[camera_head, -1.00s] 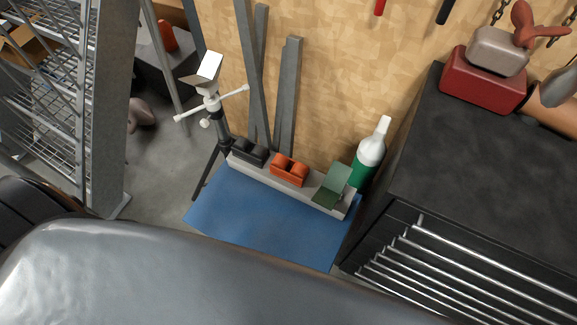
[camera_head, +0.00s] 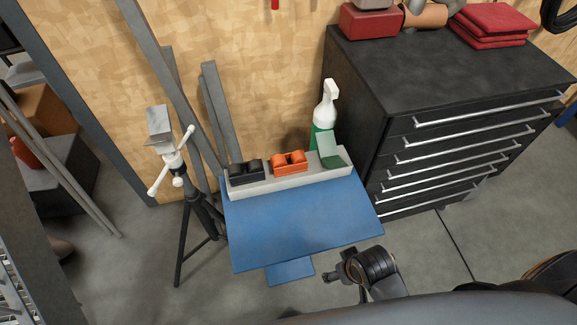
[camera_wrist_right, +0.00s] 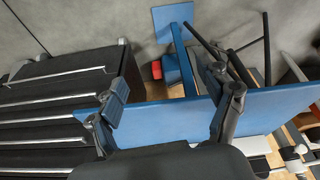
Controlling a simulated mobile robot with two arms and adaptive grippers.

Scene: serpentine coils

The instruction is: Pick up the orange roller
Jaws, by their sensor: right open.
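The orange roller (camera_head: 290,163) sits on a pale grey ledge (camera_head: 260,187) along the back of a blue bench (camera_head: 300,225). It is between a black roller block (camera_head: 246,172) on its left and a green angled piece (camera_head: 332,152) on its right. My right gripper (camera_wrist_right: 172,104) is open in the right wrist view, its two fingers apart near the blue bench's edge (camera_wrist_right: 165,112). Nothing shows held between them. I cannot make out the orange roller in that view. My left gripper is not in view.
A green and white spray bottle (camera_head: 324,112) stands behind the ledge. A black drawer cabinet (camera_head: 430,75) is to the right. A tripod stand (camera_head: 190,190) and leaning grey beams (camera_head: 218,110) are at left. The blue bench top is clear.

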